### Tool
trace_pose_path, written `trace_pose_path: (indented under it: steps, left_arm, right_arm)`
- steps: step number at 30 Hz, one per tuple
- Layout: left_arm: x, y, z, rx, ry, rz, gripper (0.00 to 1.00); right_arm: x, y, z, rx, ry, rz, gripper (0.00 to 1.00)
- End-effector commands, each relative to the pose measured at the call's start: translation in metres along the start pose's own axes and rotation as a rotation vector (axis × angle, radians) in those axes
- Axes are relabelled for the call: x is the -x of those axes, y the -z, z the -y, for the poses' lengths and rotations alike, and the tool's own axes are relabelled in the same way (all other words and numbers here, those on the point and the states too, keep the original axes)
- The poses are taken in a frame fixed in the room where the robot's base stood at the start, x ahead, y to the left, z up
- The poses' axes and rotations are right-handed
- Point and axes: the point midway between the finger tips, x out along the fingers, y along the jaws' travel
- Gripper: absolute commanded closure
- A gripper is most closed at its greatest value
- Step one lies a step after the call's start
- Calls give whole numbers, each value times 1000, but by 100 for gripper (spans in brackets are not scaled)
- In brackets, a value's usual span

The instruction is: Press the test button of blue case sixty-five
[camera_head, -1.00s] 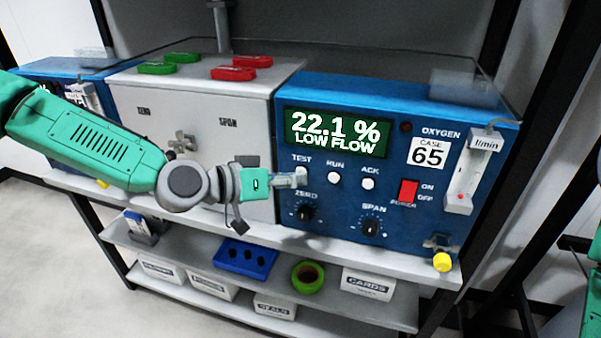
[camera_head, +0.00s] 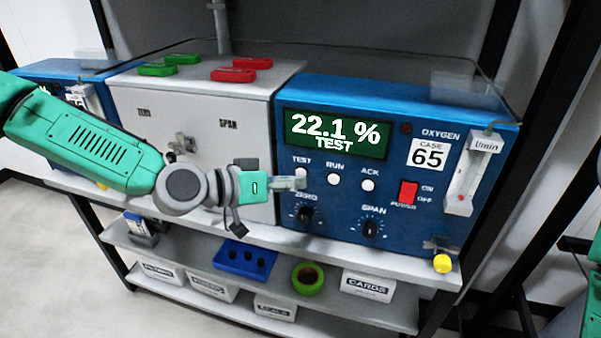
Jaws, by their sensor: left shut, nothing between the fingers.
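The blue case sixty-five (camera_head: 385,210) stands on the shelf at the right, with a white label reading CASE 65 (camera_head: 428,154). Its green display (camera_head: 335,133) reads "22.1 %" and "TEST". The white test button (camera_head: 302,173) is under the word TEST, left of the RUN button (camera_head: 334,179) and the ACK button (camera_head: 368,185). My left gripper (camera_head: 301,183) is shut and empty, its tip just below the test button. I cannot tell whether it touches the button or panel. Of my right arm only a green part shows at the right edge; its gripper is out of view.
A grey cabinet (camera_head: 200,150) with green and red clips on top stands left of the case. A red power switch (camera_head: 408,192), a flow meter (camera_head: 470,180) and a yellow knob (camera_head: 443,263) are on the case's right side. The lower shelf holds boxes and green tape (camera_head: 308,278).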

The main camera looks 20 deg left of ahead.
Motion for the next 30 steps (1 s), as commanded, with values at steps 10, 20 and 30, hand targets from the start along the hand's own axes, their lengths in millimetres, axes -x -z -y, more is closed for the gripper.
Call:
trace_pose_path:
  steps: [10, 20, 30]
  left_arm:
    - [5, -3, -3, 0, 0, 0, 100]
    - [19, -12, -14, 0, -1, 2, 100]
    - [38, -27, -28, 0, -1, 0, 100]
  right_arm:
    - [2, 0, 0, 0, 0, 0, 60]
    - [9, 0, 0, 0, 0, 0, 60]
    - [15, 1, 0, 0, 0, 0, 60]
